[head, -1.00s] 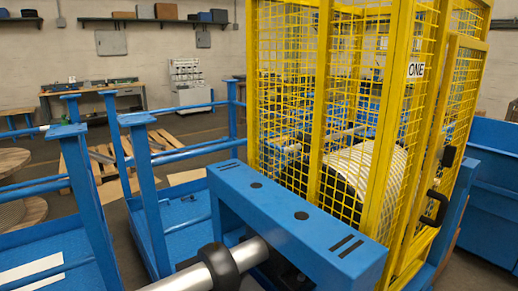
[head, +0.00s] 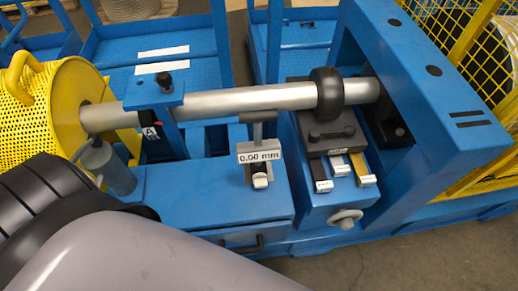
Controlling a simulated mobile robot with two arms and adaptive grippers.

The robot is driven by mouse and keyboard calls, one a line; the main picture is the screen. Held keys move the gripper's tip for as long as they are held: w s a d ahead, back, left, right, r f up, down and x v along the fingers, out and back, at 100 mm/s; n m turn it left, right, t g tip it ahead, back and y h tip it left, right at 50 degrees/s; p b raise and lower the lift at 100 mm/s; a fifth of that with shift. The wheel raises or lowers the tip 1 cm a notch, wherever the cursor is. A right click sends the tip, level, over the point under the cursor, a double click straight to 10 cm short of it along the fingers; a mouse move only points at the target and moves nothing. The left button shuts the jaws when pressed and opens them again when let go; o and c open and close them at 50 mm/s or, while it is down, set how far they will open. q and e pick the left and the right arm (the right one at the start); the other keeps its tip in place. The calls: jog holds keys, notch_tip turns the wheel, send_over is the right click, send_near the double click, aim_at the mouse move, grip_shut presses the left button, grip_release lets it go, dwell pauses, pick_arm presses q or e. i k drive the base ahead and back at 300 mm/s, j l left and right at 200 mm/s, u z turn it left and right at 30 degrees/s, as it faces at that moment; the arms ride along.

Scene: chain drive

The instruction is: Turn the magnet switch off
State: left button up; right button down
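A small stand (head: 258,131) with a "0.00 mm" readout (head: 260,152) stands on the blue machine bed, just below the silver shaft (head: 220,103). A small pale knob or lever (head: 260,181) sits at the front of its dark base. It may be the magnet switch, but its setting is too small to read. A large grey arm link (head: 150,255) of mine fills the lower left. Neither of my grippers shows in the head view.
A black block with a handle (head: 328,132), several labelled strips and a handwheel (head: 346,218) are right of the stand. A yellow perforated guard (head: 62,112) and grey cylinder (head: 108,168) are left. A blue frame (head: 425,75) rises at right.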

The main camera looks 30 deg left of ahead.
aim_at(260, 180)
jog(key=i+j+u, duration=0.1)
jog(key=u, duration=0.6)
jog(key=j, duration=0.1)
